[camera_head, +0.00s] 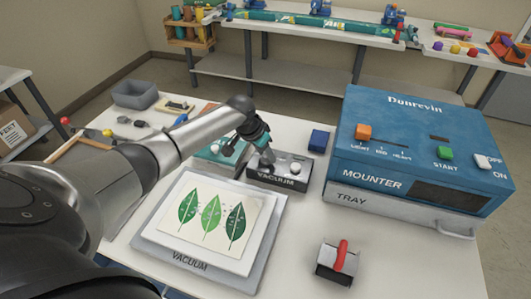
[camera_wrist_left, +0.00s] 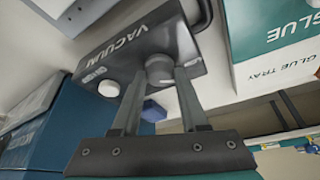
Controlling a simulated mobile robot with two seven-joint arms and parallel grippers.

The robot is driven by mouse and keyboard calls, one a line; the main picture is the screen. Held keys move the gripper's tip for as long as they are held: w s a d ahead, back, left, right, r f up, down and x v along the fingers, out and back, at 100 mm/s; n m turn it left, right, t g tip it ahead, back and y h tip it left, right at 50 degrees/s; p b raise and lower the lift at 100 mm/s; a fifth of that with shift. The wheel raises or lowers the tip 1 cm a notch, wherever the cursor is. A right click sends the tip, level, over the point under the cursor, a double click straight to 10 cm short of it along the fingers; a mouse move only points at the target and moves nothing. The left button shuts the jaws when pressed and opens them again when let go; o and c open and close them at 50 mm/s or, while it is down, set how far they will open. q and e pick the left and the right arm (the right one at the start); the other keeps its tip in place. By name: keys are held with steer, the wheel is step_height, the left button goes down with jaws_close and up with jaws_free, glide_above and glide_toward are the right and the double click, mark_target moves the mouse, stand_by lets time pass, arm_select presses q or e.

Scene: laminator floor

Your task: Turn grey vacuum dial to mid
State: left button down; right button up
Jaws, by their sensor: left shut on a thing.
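The dark grey vacuum control box (camera_head: 281,182) sits on the white table, behind the vacuum plate. It also shows in the left wrist view (camera_wrist_left: 135,45), lettered VACUUM. The round grey vacuum dial (camera_wrist_left: 159,67) is on its face, beside a white round knob (camera_wrist_left: 109,88), which also shows in the head view (camera_head: 296,168). My left gripper (camera_head: 264,156) reaches down to the box. In the left wrist view its fingers (camera_wrist_left: 157,85) are shut on the grey dial, one on each side. The dial's pointer and setting cannot be read. My right gripper is not in view.
The vacuum plate (camera_head: 152,228) carries a sheet with three green leaves. A teal glue box (camera_head: 215,150) stands close left of the control box. A blue block (camera_head: 318,140) and the blue mounter (camera_head: 430,150) are to the right.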

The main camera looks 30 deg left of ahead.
arm_select(q)
steer(key=shift+a+f+m+h+b, duration=0.1)
steer(key=shift+m+h+b, duration=0.25)
steer(key=shift+m, duration=0.65)
steer(key=m+h+b, duration=0.1)
steer(key=m+b, duration=0.1)
steer(key=shift+w+f+m+g, duration=0.1)
steer(key=shift+m+g, duration=0.2)
steer(key=m+g+h+b, duration=0.1)
steer(key=m+b, duration=0.3)
steer(key=shift+a+m+g+h+b, duration=0.1)
steer(key=shift+m+g+h+b, duration=0.15)
steer(key=shift+m+g+b, duration=0.75)
steer(key=shift+m+t+b, duration=0.4)
steer(key=shift+c, duration=2.2)
jaws_free()
steer(key=shift+w, duration=0.1)
steer(key=shift+r, duration=0.2)
